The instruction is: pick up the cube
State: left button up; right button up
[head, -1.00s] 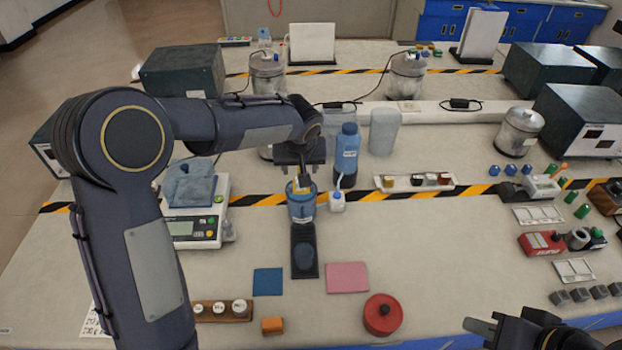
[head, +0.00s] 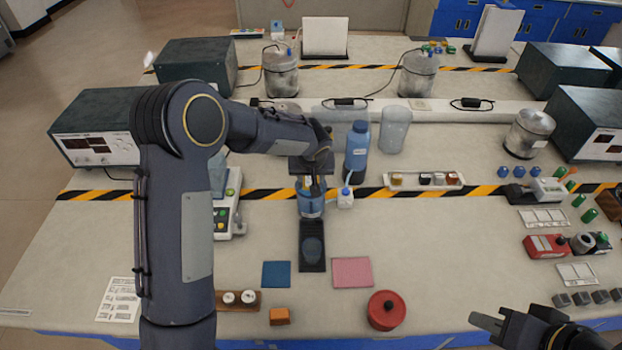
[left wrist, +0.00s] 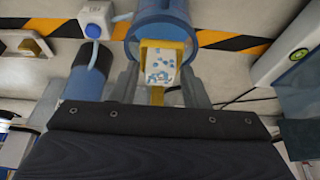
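A small orange block (head: 279,315) lies near the table's front edge; it is the most cube-like single piece in the head view. My left gripper (head: 311,187) points down over a blue cup (head: 312,209), away from the orange block. In the left wrist view the left fingers (left wrist: 160,85) stand apart on both sides of a yellow piece (left wrist: 157,95) with a white, blue-specked face at the mouth of the blue cup (left wrist: 165,22). Contact with it is not clear. My right gripper (head: 484,327) is low at the right front, empty, its fingers apart.
A blue bottle (head: 357,150) and a small white bottle (head: 345,199) stand close right of the cup. A black stand (head: 312,257), blue mat (head: 276,274), pink mat (head: 352,272) and red round container (head: 385,310) lie in front. Several grey blocks (head: 581,298) sit far right.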

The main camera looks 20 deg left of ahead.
pick_arm(q)
jog(key=c, duration=0.7)
